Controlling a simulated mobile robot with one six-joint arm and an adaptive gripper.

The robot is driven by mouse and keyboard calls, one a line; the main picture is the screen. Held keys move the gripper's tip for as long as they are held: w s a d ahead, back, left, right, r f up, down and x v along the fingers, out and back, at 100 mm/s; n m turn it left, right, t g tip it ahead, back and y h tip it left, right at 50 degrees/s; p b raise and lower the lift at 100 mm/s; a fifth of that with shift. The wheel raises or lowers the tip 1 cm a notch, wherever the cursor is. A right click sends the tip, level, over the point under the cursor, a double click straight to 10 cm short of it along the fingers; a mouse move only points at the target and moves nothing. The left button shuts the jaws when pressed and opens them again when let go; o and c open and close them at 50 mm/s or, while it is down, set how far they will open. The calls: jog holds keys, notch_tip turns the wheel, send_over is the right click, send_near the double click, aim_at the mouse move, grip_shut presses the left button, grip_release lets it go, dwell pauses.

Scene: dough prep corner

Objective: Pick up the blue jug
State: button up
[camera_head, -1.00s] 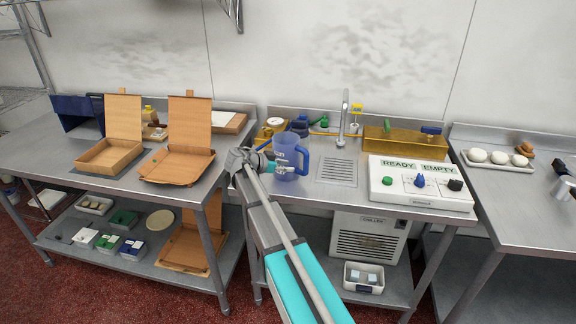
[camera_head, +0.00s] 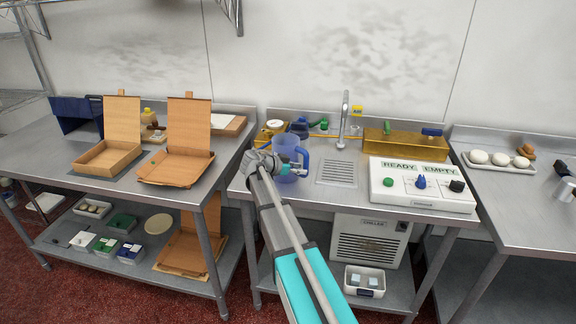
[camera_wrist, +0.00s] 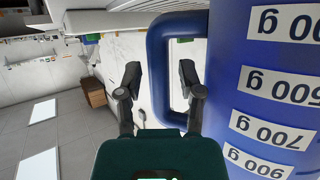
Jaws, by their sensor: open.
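The blue jug (camera_head: 287,146) stands upright on the middle steel counter, with its handle on the right side in the head view. In the wrist view the jug (camera_wrist: 232,85) fills the right side, with white gram labels appearing upside down. My gripper (camera_wrist: 159,75) is open. Its two dark fingers appear on either side of the outer bar of the jug's handle (camera_wrist: 157,85), with one finger in line with the handle's opening. I cannot tell whether either finger touches it. In the head view my gripper (camera_head: 284,169) is in front of the jug's lower part.
A drain grate (camera_head: 337,172) and faucet (camera_head: 344,118) are right of the jug. A white control box (camera_head: 421,190) stands farther right, before a brass-coloured trough (camera_head: 392,141). Open cardboard boxes (camera_head: 177,168) occupy the left table.

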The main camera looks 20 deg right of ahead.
jog(key=shift+b+x, duration=0.4)
jog(key=shift+x, duration=1.1)
grip_shut()
